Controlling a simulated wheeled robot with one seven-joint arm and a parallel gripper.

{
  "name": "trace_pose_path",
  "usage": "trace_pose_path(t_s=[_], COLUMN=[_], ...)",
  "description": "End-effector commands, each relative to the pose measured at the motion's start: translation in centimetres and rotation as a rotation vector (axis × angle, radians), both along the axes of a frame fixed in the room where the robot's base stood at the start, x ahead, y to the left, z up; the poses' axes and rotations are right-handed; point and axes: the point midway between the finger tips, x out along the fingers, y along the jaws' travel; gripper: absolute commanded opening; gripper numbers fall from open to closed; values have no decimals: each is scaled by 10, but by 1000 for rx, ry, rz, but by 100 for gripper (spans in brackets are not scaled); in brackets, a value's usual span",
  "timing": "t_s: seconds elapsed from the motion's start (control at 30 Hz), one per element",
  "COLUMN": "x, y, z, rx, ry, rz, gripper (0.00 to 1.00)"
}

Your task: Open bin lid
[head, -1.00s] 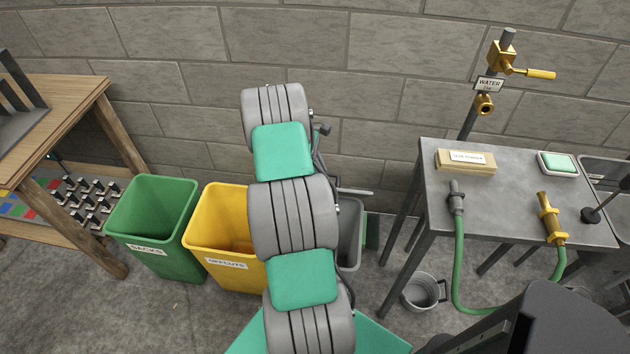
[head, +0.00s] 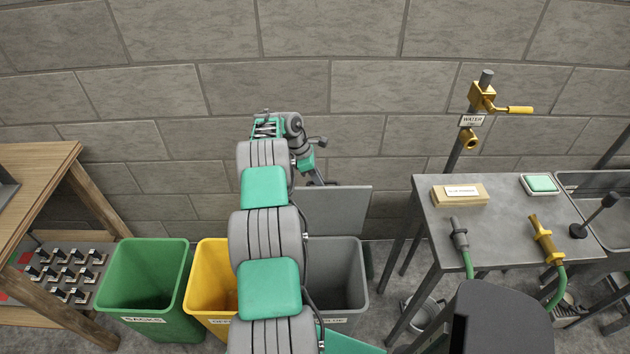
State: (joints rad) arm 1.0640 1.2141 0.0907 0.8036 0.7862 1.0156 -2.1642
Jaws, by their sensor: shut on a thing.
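The grey bin (head: 352,268) stands against the wall to the right of my arm. Its flat grey lid (head: 345,212) stands raised, nearly upright, behind the bin's mouth. The bin's open inside shows. My arm covers the bin's left part and most of its front label. My gripper (head: 314,182) is at the lid's top left edge, shut on the lid. The fingertips are small and partly hidden, so the exact grip point is not clear.
A yellow bin (head: 212,275) and a green bin (head: 143,280) stand open to the left. A wooden bench (head: 45,160) is at far left. A metal table (head: 500,225) with hoses stands at right, with a bucket (head: 423,315) beneath. The stone wall is close behind the bins.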

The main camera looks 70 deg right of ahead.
Motion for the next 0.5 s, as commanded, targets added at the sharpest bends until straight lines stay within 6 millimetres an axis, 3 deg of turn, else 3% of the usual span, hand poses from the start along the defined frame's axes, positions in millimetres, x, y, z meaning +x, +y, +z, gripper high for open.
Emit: trace_pose_path(t_s=[0.27,0.3,0.5], x=[-1,-1,-5], y=[2,2,0], z=[-4,-4,-2], rx=[12,12,7], ry=[-1,-1,0], rz=[2,2,-6], gripper=[0,16,32])
